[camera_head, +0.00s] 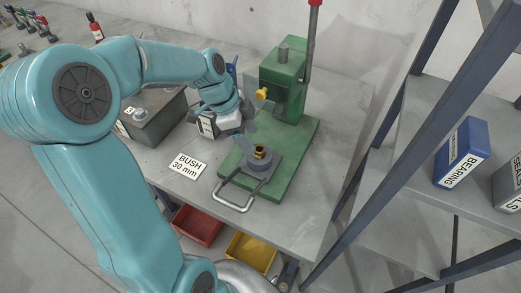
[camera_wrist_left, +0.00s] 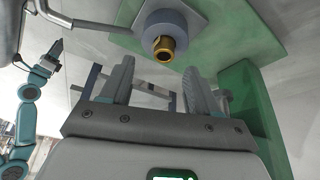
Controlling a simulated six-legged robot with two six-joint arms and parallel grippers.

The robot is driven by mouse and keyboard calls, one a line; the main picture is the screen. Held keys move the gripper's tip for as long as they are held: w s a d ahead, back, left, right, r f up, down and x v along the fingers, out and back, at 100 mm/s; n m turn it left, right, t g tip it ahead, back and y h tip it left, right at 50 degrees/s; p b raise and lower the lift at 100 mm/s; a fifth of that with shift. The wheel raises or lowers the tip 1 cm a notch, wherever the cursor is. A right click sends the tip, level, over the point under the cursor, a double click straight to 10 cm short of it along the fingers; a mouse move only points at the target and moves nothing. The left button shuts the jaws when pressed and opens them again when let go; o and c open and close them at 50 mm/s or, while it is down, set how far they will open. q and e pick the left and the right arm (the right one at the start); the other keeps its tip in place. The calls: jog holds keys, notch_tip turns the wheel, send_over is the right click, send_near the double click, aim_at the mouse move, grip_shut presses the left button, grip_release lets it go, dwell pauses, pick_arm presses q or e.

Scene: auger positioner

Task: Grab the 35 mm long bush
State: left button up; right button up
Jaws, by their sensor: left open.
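A brass bush (camera_head: 260,152) stands in the round grey holder (camera_head: 259,165) on the green base plate of the press. In the left wrist view the brass bush (camera_wrist_left: 163,48) sticks out of the holder, past the fingertips. My left gripper (camera_head: 246,127) is just behind and left of the bush in the head view. In the left wrist view its two fingers (camera_wrist_left: 158,78) are apart with nothing between them. A card reading "BUSH 30 mm" (camera_head: 187,167) lies left of the press. A teal arm with a dark gripper (camera_wrist_left: 52,52), seemingly my right, is small in the left wrist view.
A bent metal handle (camera_head: 233,205) extends from the holder toward the bench front. The green press column (camera_head: 288,80) rises behind. Red (camera_head: 198,226) and yellow (camera_head: 250,252) bins sit below the bench edge. A shelf with a blue bearing box (camera_head: 462,152) stands right.

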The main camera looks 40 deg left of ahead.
aim_at(259, 149)
pick_arm(q)
jog(key=shift+d+f, duration=0.15)
jog(key=shift+f, duration=0.05)
jog(key=x, duration=0.1)
jog(key=p+x, duration=0.1)
jog(key=x, duration=0.3)
jog(key=shift+w+a+p, duration=0.25)
jog(key=shift+w+p, duration=0.05)
jog(key=shift+w, duration=0.1)
jog(key=shift+d, duration=0.1)
jog(key=shift+s, duration=0.15)
jog(key=c, duration=1)
grip_shut()
